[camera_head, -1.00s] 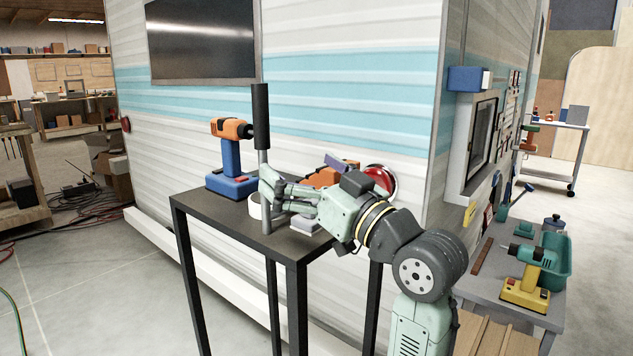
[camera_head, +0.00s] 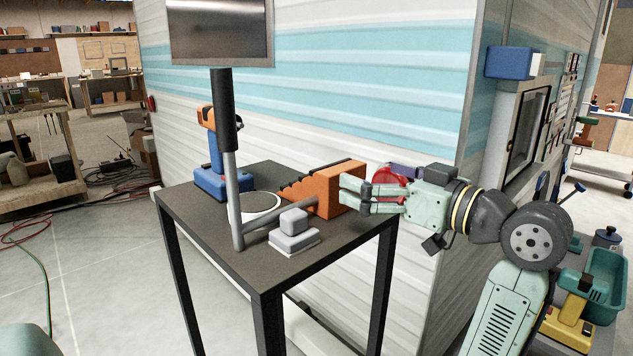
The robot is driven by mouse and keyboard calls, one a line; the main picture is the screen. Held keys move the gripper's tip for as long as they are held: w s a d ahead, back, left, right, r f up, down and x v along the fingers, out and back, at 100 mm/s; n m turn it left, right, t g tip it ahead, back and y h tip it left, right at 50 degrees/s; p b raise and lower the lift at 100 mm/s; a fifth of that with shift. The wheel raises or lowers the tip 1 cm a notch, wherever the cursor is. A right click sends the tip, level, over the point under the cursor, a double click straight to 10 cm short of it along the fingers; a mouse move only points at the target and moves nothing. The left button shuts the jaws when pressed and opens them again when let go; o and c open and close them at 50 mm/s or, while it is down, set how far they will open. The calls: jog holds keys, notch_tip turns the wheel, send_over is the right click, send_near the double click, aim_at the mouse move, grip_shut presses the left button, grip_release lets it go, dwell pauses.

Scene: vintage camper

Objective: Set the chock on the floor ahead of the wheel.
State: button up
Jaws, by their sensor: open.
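An orange wedge with a ridged, stepped top, which looks like the chock (camera_head: 322,188), lies on the dark metal table, its tall end to the right. My gripper (camera_head: 350,195) is open at the chock's tall end, its fingers pointing left. The fingers overlap that end in the picture; I cannot tell whether they touch it. No wheel shows in view.
On the dark table (camera_head: 200,225) a grey bar with a black grip (camera_head: 226,110) stands upright left of the chock. A grey block (camera_head: 294,232), a white ring and a blue-orange drill (camera_head: 209,180) are close by. The striped camper wall rises behind. Floor at left is partly clear, with hoses.

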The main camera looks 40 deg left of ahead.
aim_at(343, 168)
jog(key=a+p, duration=0.2)
jog(key=a, duration=0.4)
jog(key=shift+w+a+f, duration=0.1)
jog(key=shift+w+a, duration=0.05)
jog(key=shift+a, duration=0.45)
jog(key=shift+c, duration=0.4)
jog(key=c, duration=1.7)
jog(key=shift+r+b, duration=0.45)
jog(key=shift+r, duration=4.65)
jog(key=shift+c, duration=0.5)
jog(key=shift+d, duration=0.1)
